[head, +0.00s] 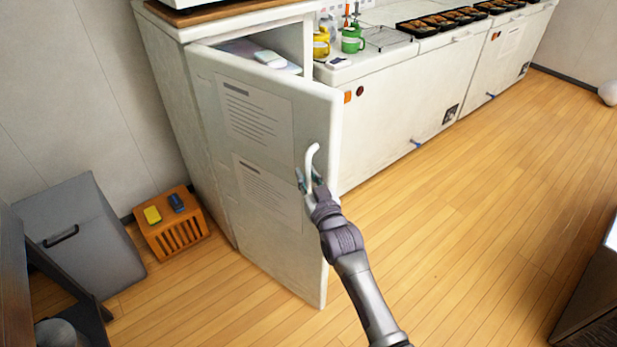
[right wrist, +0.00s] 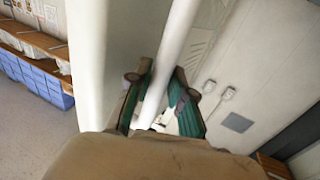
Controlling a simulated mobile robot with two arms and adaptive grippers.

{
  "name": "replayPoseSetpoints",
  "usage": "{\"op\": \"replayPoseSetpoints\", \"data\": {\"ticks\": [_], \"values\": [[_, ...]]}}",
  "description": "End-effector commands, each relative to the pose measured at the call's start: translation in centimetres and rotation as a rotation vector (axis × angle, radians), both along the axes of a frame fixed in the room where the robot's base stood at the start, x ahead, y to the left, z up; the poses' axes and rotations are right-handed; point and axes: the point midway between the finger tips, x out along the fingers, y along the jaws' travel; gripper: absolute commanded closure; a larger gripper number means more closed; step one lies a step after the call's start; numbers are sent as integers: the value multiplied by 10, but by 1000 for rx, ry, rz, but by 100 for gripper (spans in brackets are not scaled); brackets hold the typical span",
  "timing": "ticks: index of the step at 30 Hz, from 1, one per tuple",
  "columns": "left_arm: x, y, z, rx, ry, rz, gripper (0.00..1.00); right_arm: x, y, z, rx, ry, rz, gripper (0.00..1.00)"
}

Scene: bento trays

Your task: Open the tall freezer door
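The tall white freezer's door (head: 265,180) stands partly open, swung out from the cabinet (head: 170,110). A white shelf with a pale item on it (head: 270,58) shows in the gap at the top. The door has a white curved bar handle (head: 310,158) near its free edge. My right gripper (head: 310,182) is at this handle, with one finger on each side of it. In the right wrist view the fingertips (right wrist: 163,75) close in on the handle bar (right wrist: 174,42), which runs between them. My left gripper is not in view.
A grey bin (head: 85,230) and an orange slatted crate (head: 172,232) stand left of the freezer. White counter units (head: 400,115) with food trays (head: 440,22) run to the right. The wooden floor (head: 460,210) right of the door is mostly clear; a dark-sided piece stands at the lower right edge.

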Motion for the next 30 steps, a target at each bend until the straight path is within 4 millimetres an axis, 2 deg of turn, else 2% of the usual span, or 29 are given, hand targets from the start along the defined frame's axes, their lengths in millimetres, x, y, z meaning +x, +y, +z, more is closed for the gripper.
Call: {"op": "replayPoseSetpoints", "data": {"ticks": [1,3,12,16,30], "values": [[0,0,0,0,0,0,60,0,1,1,1,-1,1,66],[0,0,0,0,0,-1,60,0,0,0,1,1,0,57],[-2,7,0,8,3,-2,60,-1,-1,-2,-1,5,-1,57],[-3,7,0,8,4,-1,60,-10,-4,-4,-2,7,-1,57],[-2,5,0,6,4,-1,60,-97,-29,-3,-1,5,0,57]]}}
